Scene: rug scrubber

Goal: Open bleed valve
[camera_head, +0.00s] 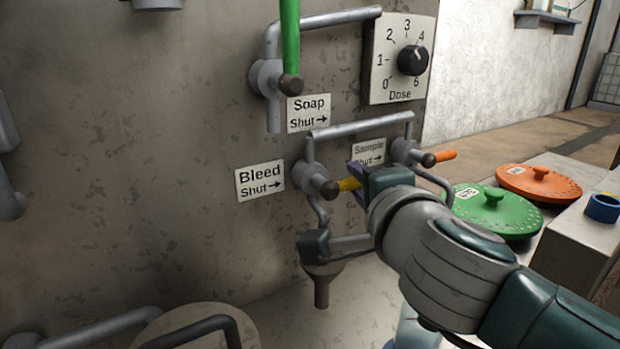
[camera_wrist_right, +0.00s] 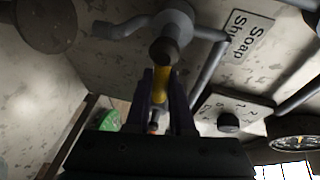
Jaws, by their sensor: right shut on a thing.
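The bleed valve (camera_head: 314,178) is a grey fitting on the wall, right of the "Bleed Shut →" label (camera_head: 260,182). Its yellow handle (camera_head: 348,184) points right, toward the side the label's arrow marks as shut. My right gripper (camera_head: 356,180) is shut on the yellow handle, near its free end. In the right wrist view the handle (camera_wrist_right: 162,80) runs between the two fingers (camera_wrist_right: 160,95) up to the dark valve hub (camera_wrist_right: 163,50). My left gripper is not in view.
The sample valve with an orange handle (camera_head: 445,155) sits just right of my gripper. A green soap handle (camera_head: 290,40) stands upright above. A funnel (camera_head: 322,270) hangs below. Green (camera_head: 493,215) and orange (camera_head: 540,182) discs lie on the right, beside a blue ring (camera_head: 603,208).

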